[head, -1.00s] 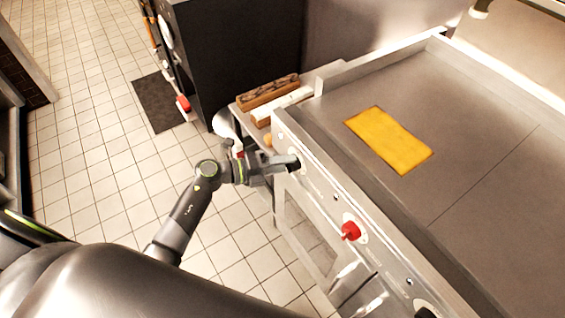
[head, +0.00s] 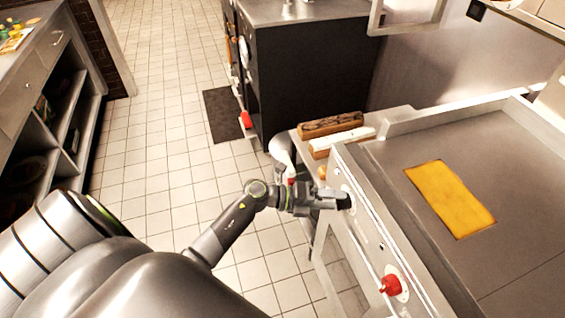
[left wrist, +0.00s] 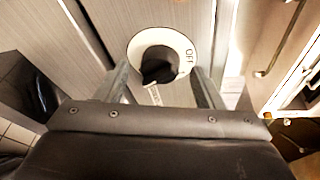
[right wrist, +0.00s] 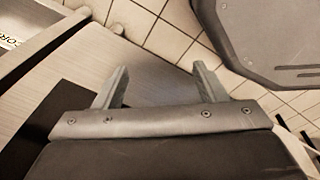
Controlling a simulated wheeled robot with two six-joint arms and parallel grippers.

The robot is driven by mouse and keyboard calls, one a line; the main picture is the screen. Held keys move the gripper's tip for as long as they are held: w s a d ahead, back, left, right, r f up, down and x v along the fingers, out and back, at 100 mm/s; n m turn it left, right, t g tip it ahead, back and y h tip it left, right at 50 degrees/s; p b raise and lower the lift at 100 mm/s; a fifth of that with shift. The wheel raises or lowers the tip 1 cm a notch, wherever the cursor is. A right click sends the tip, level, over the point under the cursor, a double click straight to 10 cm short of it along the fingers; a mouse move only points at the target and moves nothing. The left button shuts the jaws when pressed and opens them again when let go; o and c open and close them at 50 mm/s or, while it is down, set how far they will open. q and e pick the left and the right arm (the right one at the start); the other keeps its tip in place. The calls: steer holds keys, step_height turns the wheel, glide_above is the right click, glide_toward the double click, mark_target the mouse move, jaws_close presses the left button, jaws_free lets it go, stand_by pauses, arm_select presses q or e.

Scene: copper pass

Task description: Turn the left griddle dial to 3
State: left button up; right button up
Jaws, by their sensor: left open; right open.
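The left griddle dial (left wrist: 158,66) shows in the left wrist view as a black knob on a round white plate marked OFF, on the metal front panel. My left gripper (left wrist: 162,72) is open, with one finger to each side of the dial; I cannot tell whether either touches the knob. In the head view my left gripper (head: 343,200) is at the far-left end of the griddle (head: 520,160) front and covers most of this dial. My right gripper (right wrist: 161,68) is open and empty in the right wrist view.
A red dial (head: 391,285) sits nearer on the same front panel. A yellow sheet (head: 450,200) lies on the griddle top. Brown and white blocks (head: 330,125) lie beyond its left end. A dark mat (head: 222,113) lies on the tiled floor. Open shelves (head: 65,130) stand at left.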

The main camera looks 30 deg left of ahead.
arm_select(q)
steer(key=b+v, duration=0.2)
steer(key=v, duration=1.4)
steer(key=shift+b, duration=0.4)
steer(key=shift+s+a+r, duration=0.15)
steer(key=w+a+f+n+t+y, duration=0.1)
steer(key=a+f+n+t+y, duration=0.25)
steer(key=f+n, duration=0.35)
steer(key=w+a+f+n+t+y, duration=0.1)
steer(key=a+f+n+t+y, duration=0.1)
steer(key=a+f+n+y, duration=0.35)
steer(key=s+a+f+n+g+y, duration=0.25)
steer(key=s+f+n, duration=0.2)
steer(key=f, duration=0.45)
steer(key=s+a+f+n+g+y, duration=0.1)
steer(key=s+f+n+y, duration=0.25)
steer(key=f+n, duration=0.4)
steer(key=s+d+f+n+g, duration=0.4)
steer(key=s+f, duration=0.5)
steer(key=s, duration=0.5)
steer(key=s+d+f+n+g, duration=0.3)
steer(key=s+d+f+g, duration=0.3)
steer(key=s, duration=0.8)
step_height(320, 180, down, 3)
steer(key=shift+d+f+n+h, duration=0.2)
steer(key=shift+d+n+h, duration=0.2)
steer(key=shift+d, duration=0.5)
